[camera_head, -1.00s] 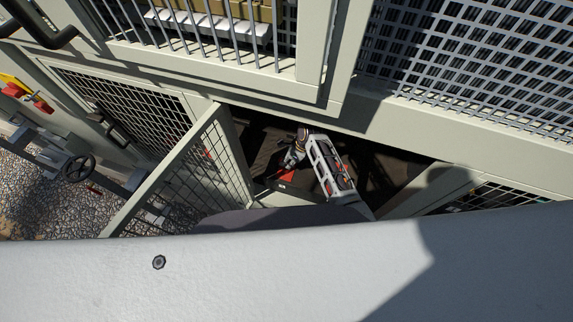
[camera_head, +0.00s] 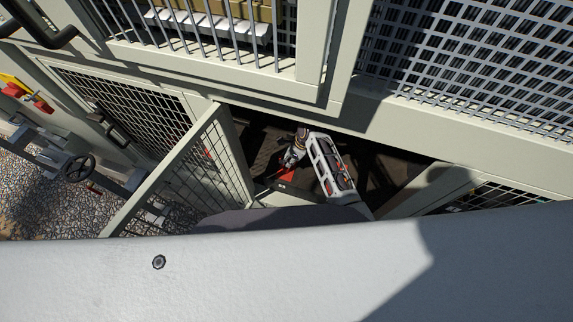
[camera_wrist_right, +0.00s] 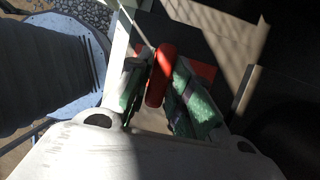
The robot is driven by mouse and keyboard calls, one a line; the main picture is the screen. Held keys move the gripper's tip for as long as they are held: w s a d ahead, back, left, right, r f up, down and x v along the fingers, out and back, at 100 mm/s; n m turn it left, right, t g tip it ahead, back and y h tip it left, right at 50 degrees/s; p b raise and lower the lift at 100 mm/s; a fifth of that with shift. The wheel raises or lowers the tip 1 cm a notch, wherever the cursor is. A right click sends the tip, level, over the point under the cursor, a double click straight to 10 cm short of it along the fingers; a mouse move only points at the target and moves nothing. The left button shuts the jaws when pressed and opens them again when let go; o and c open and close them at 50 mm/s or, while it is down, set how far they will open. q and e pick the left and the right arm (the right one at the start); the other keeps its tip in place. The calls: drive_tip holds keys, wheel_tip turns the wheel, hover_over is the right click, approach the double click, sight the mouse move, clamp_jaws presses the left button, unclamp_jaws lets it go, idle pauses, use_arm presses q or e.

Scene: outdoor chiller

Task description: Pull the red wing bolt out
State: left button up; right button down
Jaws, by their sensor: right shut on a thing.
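The red wing bolt (camera_wrist_right: 160,78) stands between the green-padded fingers of my right gripper (camera_wrist_right: 161,85) in the right wrist view. The gripper is shut on it, with a finger on each side. In the head view my right gripper (camera_head: 291,161) reaches into the open lower compartment, just above a red patch (camera_head: 287,174). The bolt cannot be told apart from that patch there. The bolt's lower end is hidden. My left gripper is not in view.
An open mesh door (camera_head: 190,168) stands left of the compartment. The cabinet frame (camera_head: 395,125) runs above the opening. The compartment's right side is dark.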

drive_tip(key=shift+r, duration=2.25)
drive_tip(key=c, duration=2)
unclamp_jaws()
clamp_jaws()
